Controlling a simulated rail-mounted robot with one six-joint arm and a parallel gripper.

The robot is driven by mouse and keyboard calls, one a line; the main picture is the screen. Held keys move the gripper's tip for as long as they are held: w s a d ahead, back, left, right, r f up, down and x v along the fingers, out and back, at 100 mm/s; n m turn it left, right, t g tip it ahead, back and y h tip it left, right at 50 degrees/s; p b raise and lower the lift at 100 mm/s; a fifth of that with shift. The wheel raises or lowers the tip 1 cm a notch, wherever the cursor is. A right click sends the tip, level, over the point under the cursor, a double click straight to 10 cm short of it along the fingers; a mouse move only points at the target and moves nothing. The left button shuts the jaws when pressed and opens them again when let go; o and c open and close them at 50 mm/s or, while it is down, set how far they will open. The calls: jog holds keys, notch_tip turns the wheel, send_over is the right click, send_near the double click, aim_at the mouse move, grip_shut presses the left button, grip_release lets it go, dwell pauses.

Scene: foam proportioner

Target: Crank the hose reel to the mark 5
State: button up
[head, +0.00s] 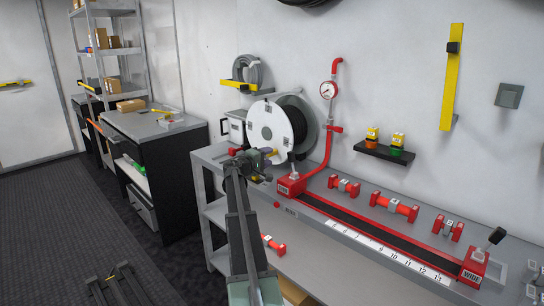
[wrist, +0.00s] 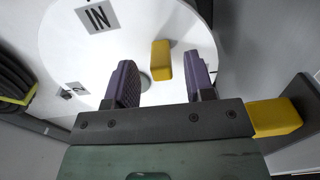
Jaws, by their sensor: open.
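The hose reel (head: 268,125) is a white disc with dark hose behind it, standing at the back left of the bench. A yellow crank knob (wrist: 161,60) on the disc shows between the two purple fingers of my gripper (wrist: 162,78). The fingers are open, with a gap on both sides of the knob. In the head view my gripper (head: 256,160) is in front of the reel's lower part. I cannot read a 5 in either view.
A red-framed track (head: 380,237) with a white number strip (head: 385,252), readable to about 13, runs along the bench. A red pipe with a gauge (head: 328,90) rises right of the reel. Red fittings (head: 395,207) lie behind the track. A yellow block (wrist: 275,117) sits right of my gripper.

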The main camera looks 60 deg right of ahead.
jog(key=w+a, duration=0.1)
jog(key=a, duration=0.6)
jog(key=shift+w+a, duration=0.25)
jog(key=shift+a, duration=0.05)
jog(key=shift+r, duration=0.1)
jog(key=d+n, duration=0.3)
jog(key=n, duration=0.3)
jog(key=d+n, duration=0.4)
jog(key=n, duration=0.2)
jog(key=s+d+n+p, duration=0.1)
jog(key=d+n, duration=0.3)
jog(key=n, duration=0.2)
jog(key=shift+s+r, duration=0.1)
jog(key=shift+r, duration=0.3)
jog(key=shift+a, duration=0.1)
grip_shut()
